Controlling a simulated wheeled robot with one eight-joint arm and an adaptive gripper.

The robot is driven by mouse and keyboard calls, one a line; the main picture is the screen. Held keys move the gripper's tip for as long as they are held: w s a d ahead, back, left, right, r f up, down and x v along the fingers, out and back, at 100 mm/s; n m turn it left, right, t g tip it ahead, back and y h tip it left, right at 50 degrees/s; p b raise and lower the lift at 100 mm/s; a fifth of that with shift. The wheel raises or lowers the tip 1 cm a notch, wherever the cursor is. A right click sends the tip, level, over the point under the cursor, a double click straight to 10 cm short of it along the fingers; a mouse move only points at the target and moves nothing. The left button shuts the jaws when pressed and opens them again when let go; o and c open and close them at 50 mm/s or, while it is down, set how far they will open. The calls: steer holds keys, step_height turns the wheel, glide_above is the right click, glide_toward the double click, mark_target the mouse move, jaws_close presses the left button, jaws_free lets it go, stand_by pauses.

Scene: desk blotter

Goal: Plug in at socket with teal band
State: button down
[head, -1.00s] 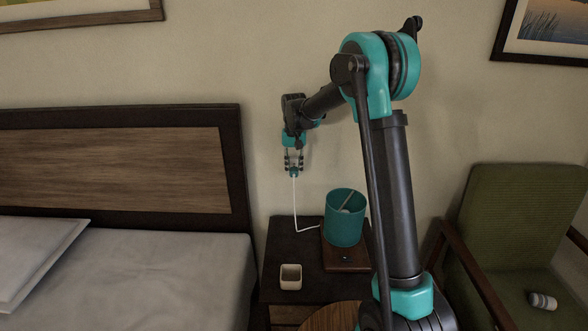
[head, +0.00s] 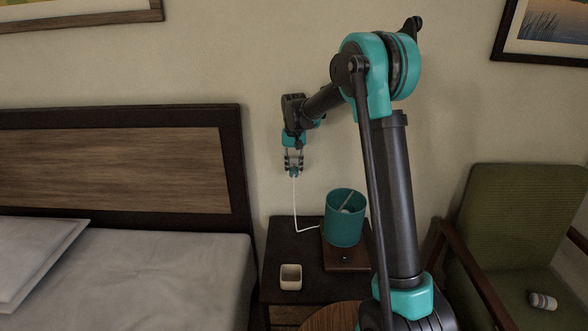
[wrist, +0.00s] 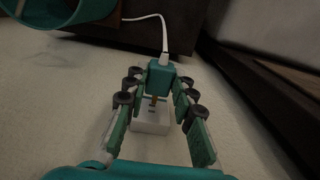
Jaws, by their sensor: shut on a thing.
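My gripper (head: 293,163) hangs close to the wall above the nightstand, fingers down. In the wrist view its fingers (wrist: 159,80) are shut on a teal plug (wrist: 161,73). A white cord runs from the plug's far end, and its brass prongs show on the near side. A white socket block (wrist: 150,121) sits on the wall between the fingers, behind the prongs. I cannot tell whether the prongs touch it. No teal band on it is clear to see. In the head view the socket is hidden by my gripper.
The dark headboard (head: 236,170) is close on the left, the green chair (head: 515,220) on the right. The white cord (head: 297,214) leads to the lamp.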

mark_target(294, 167)
steer(key=shift+w, duration=1.3)
steer(key=c, duration=1.2)
jaws_free()
step_height(294, 167, up, 12)
